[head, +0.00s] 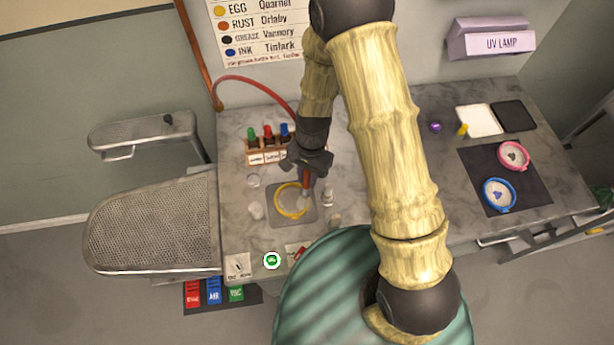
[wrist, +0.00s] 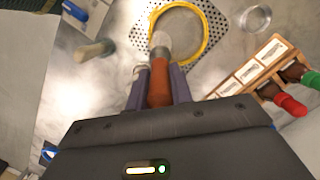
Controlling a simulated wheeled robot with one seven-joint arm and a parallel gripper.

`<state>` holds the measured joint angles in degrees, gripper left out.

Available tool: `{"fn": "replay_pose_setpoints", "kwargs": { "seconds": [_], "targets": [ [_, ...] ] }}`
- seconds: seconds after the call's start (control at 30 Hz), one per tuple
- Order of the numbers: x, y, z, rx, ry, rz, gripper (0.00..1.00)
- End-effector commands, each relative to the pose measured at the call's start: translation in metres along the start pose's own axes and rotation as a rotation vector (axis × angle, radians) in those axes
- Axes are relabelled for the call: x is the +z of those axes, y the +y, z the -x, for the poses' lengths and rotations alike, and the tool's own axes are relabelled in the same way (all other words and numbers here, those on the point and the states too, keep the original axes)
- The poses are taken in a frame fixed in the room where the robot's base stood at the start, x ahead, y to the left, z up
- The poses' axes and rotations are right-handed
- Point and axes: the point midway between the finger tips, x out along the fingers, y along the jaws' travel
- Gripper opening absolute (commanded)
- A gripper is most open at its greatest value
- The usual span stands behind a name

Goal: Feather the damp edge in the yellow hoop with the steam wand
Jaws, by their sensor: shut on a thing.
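The yellow hoop (head: 277,203) lies on a perforated grey plate (head: 303,219) on the marble worktop. In the wrist view the hoop (wrist: 207,38) is at the top, partly covered by the tool. My gripper (head: 307,172) is shut on a tool with a red-brown handle and a pale rounded head, seemingly the steam wand (wrist: 160,45). In the wrist view my gripper (wrist: 158,88) has a finger on each side of the handle. The head overlaps the hoop's near rim; I cannot tell whether it touches. No damp edge can be made out.
A wooden rack (head: 255,157) of coloured-cap bottles stands behind the hoop. Pink (head: 526,155) and blue hoops (head: 487,193) lie on a dark mat at right. A red hose (head: 262,80) arches behind.

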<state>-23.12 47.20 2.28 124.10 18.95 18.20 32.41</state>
Motion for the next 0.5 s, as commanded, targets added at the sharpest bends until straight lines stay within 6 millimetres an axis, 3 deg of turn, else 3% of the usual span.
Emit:
{"fn": "replay_pose_setpoints", "kwargs": {
  "seconds": [0.5],
  "targets": [
    [-0.014,-0.006,0.003,0.001,-0.001,0.001,0.00]
  ]
}}
